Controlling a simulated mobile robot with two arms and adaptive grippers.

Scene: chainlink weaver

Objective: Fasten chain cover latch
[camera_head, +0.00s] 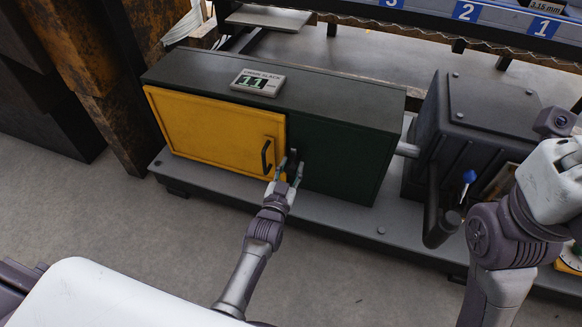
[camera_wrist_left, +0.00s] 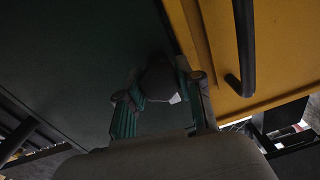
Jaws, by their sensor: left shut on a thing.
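The yellow chain cover door (camera_head: 210,130) is flush in the front of a dark green housing (camera_head: 340,165), with a black bar handle (camera_head: 266,156) near its right edge. A small dark latch (camera_head: 293,156) sits at the seam just right of the door. My left gripper (camera_head: 288,172) is at the latch. In the left wrist view the gripper (camera_wrist_left: 160,100) has its green-padded fingers on either side of the dark rounded latch knob (camera_wrist_left: 158,78), shut on it. The fingers partly hide the latch. My right arm is at the right; its gripper is not in view.
A dark motor-like block (camera_head: 480,110) and a blue-tipped lever (camera_head: 469,177) stand to the right. A grey base ledge (camera_head: 330,210) runs below. The floor at left is clear.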

